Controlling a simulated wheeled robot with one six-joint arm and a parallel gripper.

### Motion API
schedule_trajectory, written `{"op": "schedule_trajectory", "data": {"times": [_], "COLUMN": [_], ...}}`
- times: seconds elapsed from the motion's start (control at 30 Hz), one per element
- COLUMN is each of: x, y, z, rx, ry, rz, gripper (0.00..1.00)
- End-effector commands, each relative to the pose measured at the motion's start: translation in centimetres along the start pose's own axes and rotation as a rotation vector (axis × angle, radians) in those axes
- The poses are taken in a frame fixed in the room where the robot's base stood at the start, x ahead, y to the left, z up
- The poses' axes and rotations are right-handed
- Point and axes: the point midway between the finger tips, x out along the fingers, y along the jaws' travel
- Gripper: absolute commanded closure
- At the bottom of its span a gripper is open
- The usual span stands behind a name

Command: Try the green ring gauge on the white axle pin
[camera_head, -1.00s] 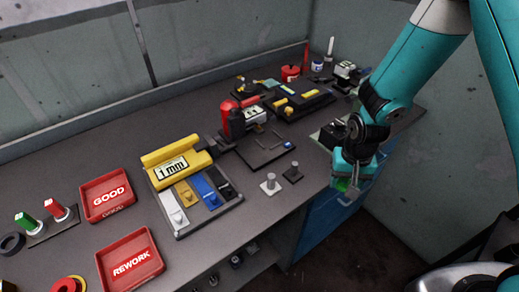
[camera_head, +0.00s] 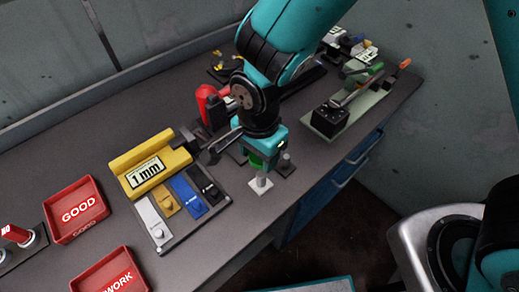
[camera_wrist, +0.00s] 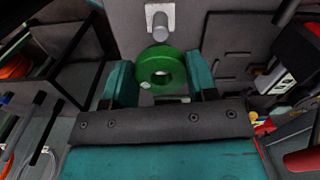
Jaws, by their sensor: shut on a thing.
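My gripper (camera_head: 262,157) is shut on the green ring gauge (camera_head: 256,163). The white axle pin (camera_head: 261,183) is a short grey-white post on a square white base near the bench's front edge. In the head view it stands just below the ring, its upper end close to or hidden by it. In the wrist view a post on a white base (camera_wrist: 160,17) lies beyond the ring, not through the hole.
A dark-based pin (camera_head: 286,164) stands close to the right of the white one. Red GOOD (camera_head: 76,209) and REWORK trays sit further left. A green fixture (camera_head: 340,112) stands right.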

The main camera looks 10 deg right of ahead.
Motion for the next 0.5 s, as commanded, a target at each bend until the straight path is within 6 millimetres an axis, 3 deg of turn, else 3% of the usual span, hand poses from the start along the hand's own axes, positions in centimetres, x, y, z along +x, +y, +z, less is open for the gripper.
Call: {"op": "schedule_trajectory", "data": {"times": [0.17,0.5], "x": [0.5,3.4], "y": [0.0,0.1], "z": [0.0,-0.1], "rx": [0.001,0.002], "ry": [0.001,0.001], "rz": [0.0,0.0], "gripper": [0.75,0.75]}}
